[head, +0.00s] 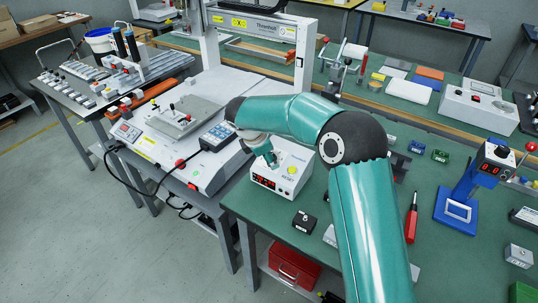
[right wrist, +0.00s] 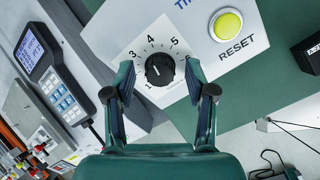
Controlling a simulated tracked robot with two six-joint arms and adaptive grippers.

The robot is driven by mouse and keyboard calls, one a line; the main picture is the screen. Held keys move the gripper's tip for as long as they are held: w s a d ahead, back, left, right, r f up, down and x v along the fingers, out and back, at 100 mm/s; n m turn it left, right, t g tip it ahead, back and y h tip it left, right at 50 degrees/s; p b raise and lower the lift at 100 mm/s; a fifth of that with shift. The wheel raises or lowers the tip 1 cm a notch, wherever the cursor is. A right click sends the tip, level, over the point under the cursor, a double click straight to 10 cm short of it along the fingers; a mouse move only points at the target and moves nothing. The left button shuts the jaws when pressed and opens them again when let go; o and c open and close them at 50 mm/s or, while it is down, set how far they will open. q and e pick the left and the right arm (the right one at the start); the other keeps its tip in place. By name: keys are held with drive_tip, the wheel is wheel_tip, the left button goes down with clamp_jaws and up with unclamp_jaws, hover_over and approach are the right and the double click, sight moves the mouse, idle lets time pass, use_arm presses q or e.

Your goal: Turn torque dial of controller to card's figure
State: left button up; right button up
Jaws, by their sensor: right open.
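The white controller (head: 282,186) stands on the left end of the green bench, with a red display and a yellow RESET button (right wrist: 228,25). Its black torque dial (right wrist: 160,69) shows in the right wrist view, ringed by figures from 1 up to at least 5. A white pointer line on the dial seems to face left, towards the lower figures; its exact setting is too small to tell. My right gripper (right wrist: 165,98) is open, with one finger on each side of the dial; contact cannot be told. In the head view the right gripper (head: 272,158) is above the controller. I cannot make out the card.
A keypad pendant (head: 217,137) with a cable is left of the controller, on the gantry machine (head: 150,150). A small black box (head: 304,222) stands in front of the controller. A red screwdriver (head: 411,218) and a blue stand (head: 460,210) are right of my arm.

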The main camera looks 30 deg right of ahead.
clamp_jaws()
drive_tip(key=n+p, duration=0.2)
drive_tip(key=shift+r+p, duration=0.3)
drive_tip(key=shift+p, duration=0.05)
drive_tip(key=shift+f+n+p, duration=0.2)
drive_tip(key=shift+n+p, duration=0.15)
drive_tip(key=shift+n, duration=0.15)
drive_tip(key=shift+f, duration=0.1)
unclamp_jaws()
